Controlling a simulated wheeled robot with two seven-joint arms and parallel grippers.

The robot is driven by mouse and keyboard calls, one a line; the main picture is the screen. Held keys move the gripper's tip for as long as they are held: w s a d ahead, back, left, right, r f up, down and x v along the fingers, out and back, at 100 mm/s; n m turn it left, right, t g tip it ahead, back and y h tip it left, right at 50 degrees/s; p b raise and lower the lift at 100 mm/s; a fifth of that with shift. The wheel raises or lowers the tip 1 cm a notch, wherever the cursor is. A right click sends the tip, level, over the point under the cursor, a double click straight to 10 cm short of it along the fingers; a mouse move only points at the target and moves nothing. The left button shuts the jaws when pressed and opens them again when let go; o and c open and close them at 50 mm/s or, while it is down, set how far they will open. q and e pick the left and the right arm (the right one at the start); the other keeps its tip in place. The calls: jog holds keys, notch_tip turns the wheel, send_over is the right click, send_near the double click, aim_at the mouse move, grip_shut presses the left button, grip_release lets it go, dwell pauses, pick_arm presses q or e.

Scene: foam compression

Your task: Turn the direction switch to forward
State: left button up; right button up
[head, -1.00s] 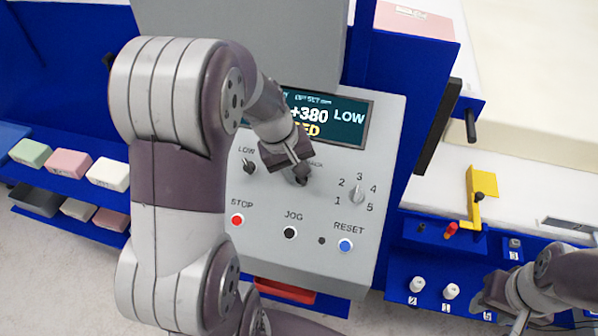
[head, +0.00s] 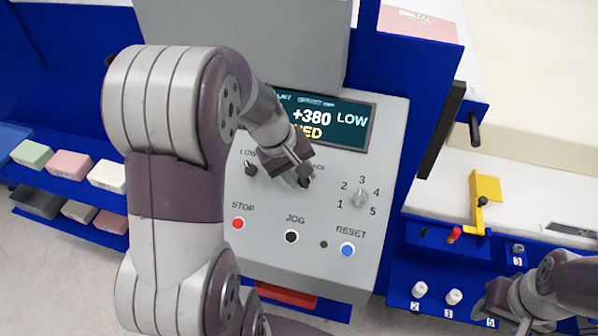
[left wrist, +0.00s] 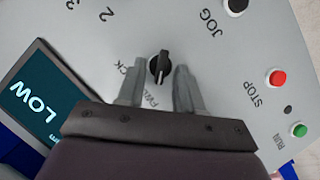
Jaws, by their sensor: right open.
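The direction switch (left wrist: 160,66) is a black rotary knob with a pale pointer line on the grey control panel (head: 262,215). Lettering ending in "CK" and a partly hidden "FW…" are beside it in the left wrist view. My left gripper (left wrist: 159,68) is open, with one finger on each side of the knob and a gap to each. In the head view my left gripper (head: 304,177) is at the panel below the display and largely covers the switch. My right gripper (head: 503,312) is open and empty at the lower right, away from the panel.
The panel also has a LOW-labelled knob (head: 250,168), a numbered dial (head: 360,198), and red STOP (head: 238,223), black JOG (head: 291,237) and blue RESET (head: 347,249) buttons. The display (head: 330,121) reads +380 LOW. Foam blocks (head: 69,165) lie on a blue shelf at left.

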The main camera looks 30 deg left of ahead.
pick_arm(q)
jog(key=p+v, duration=0.3)
jog(key=v, duration=0.9)
jog(key=shift+r, duration=0.3)
jog(key=shift+s+a, duration=0.1)
jog(key=shift+f, duration=0.1)
